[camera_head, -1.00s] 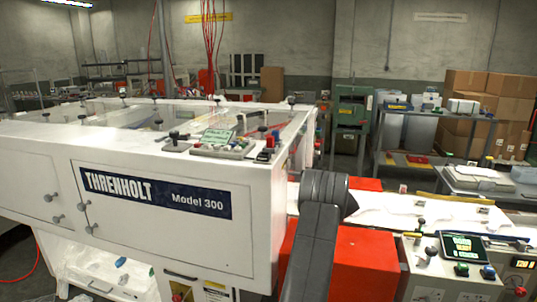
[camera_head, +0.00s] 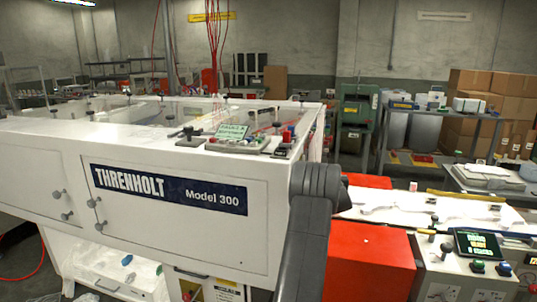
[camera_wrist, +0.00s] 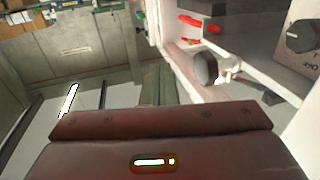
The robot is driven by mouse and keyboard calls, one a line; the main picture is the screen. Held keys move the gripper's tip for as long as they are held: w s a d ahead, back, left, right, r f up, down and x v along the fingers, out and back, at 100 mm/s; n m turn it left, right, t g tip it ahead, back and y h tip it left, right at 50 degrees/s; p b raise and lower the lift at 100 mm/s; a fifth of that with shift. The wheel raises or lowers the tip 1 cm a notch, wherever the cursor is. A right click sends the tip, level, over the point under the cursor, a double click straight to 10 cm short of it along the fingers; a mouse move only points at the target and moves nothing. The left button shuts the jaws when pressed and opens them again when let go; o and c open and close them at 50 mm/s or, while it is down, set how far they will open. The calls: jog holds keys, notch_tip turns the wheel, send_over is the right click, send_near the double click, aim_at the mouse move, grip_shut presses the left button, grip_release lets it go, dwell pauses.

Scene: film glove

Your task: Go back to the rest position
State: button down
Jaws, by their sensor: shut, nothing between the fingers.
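My gripper (camera_wrist: 158,85) shows in the wrist view as narrow dark-green fingers close together, with nothing seen between them. Its reddish-brown housing with a lit indicator fills the bottom of that view. The fingers point toward open space beside a white machine body. In the head view my dark grey arm stands upright at lower centre, in front of the white Threnholt Model 300 machine (camera_head: 240,235). The gripper itself does not show in the head view.
A red block (camera_head: 370,265) and a white bench with a green screen (camera_head: 478,245) stand right of my arm. A control panel (camera_head: 232,138) sits on the machine top. In the wrist view a black round knob (camera_wrist: 205,69) is close to the right of the fingers.

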jog(key=s+d+m+h+b, duration=0.2)
jog(key=s+h+b, duration=0.2)
jog(key=b, duration=0.9)
jog(key=shift+s+d+m+g, duration=0.2)
jog(key=shift+s+m+g, duration=0.1)
jog(key=shift+s, duration=0.65)
